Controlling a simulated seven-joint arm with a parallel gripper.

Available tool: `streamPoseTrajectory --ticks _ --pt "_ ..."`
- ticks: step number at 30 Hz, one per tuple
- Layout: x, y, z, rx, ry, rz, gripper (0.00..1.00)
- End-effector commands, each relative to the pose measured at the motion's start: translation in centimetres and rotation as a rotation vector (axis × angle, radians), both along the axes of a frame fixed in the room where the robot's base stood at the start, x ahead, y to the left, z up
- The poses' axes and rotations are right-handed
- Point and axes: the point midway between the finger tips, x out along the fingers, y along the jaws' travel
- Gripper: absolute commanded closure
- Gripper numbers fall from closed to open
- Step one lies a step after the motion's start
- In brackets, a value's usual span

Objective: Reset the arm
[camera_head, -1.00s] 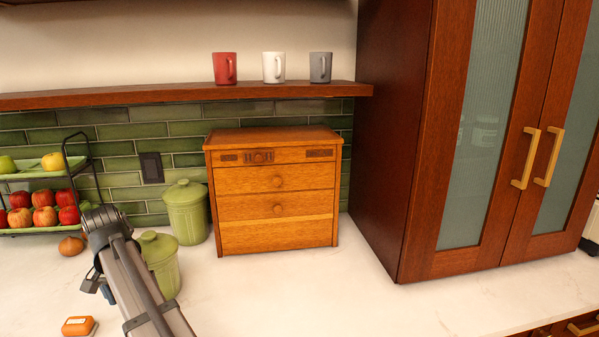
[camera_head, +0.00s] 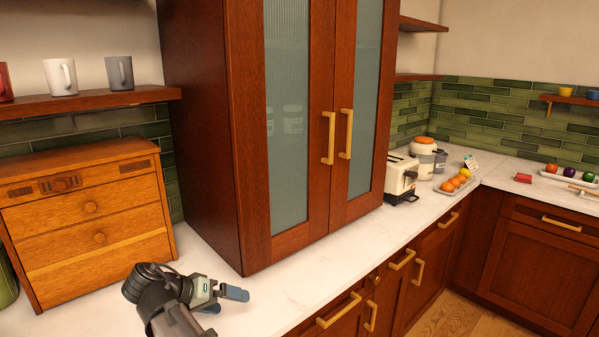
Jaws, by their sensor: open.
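My gripper (camera_head: 226,299) is at the lower left of the head view, above the white countertop (camera_head: 285,287). Its blue-grey fingers point to the right and are apart, with nothing between them. The wrist and part of my arm show below and left of it. The gripper is in front of the wooden drawer box and left of the tall cabinet's front corner.
A wooden drawer box (camera_head: 88,220) stands at left. A tall glass-door cabinet (camera_head: 205,135) rises from the counter behind my gripper. Mugs stand on a shelf (camera_head: 95,102). A toaster (camera_head: 399,178) and a tray of fruit (camera_head: 459,181) are farther right.

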Motion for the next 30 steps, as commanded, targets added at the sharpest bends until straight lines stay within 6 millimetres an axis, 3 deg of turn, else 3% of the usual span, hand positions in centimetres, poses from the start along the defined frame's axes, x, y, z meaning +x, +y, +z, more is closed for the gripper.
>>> streamPoseTrajectory --ticks 1,6,12,22,26,30 --pt "0.3 -3.8 0.1 -0.037 -0.029 -0.048 0.00" --pt "1.0 -13.4 0.2 -0.162 -0.104 -0.186 0.00" --pt "-0.3 -20.5 -2.2 -0.257 -0.087 -0.285 0.00" --pt "-2.5 -25.7 -6.8 -0.289 0.007 -0.333 0.00" --pt "-3.0 -26.2 -9.7 -0.241 0.070 -0.304 0.00" --pt "-3.1 -25.0 -12.8 -0.149 0.136 -0.244 0.00"
